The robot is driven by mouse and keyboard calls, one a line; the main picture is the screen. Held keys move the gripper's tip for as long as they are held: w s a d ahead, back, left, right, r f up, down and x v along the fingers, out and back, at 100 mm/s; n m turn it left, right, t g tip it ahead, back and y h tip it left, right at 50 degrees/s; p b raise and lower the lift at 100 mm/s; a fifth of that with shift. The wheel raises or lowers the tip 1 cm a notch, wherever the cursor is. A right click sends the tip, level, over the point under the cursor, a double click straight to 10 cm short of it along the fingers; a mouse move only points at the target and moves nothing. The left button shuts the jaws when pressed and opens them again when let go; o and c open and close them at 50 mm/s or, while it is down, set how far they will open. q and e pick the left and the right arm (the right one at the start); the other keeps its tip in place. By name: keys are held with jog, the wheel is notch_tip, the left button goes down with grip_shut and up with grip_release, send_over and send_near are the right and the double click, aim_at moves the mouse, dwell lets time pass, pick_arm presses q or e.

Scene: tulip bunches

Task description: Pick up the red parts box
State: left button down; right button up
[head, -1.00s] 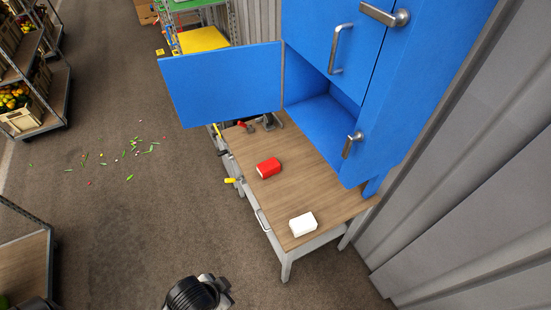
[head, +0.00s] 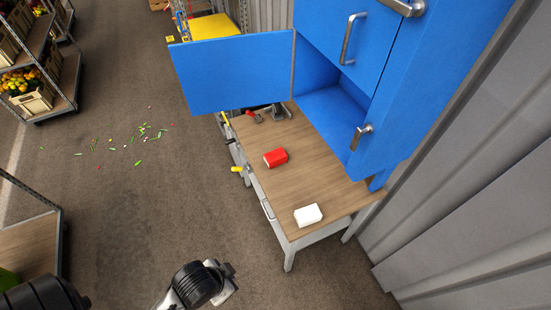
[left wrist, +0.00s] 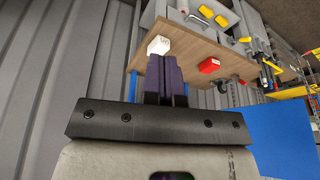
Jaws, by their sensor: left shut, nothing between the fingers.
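The red parts box (head: 275,158) lies on the wooden top of the workbench (head: 310,180), near its left edge, in the head view. It also shows in the left wrist view (left wrist: 209,65), to the right of the fingers. My left gripper (left wrist: 165,60) shows in the left wrist view with its dark fingers together and empty. It is apart from the red box. In the head view one of my arm parts shows at the bottom, but no fingers can be made out. My right gripper is not seen.
A white box (head: 308,215) sits on the bench's near end. A blue cabinet (head: 381,130) stands over the right side, its open door (head: 232,75) hanging over the far end. A yellow-handled tool (head: 237,169) is at the left edge.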

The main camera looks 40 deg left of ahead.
pick_arm(q)
grip_release()
dwell(0.8)
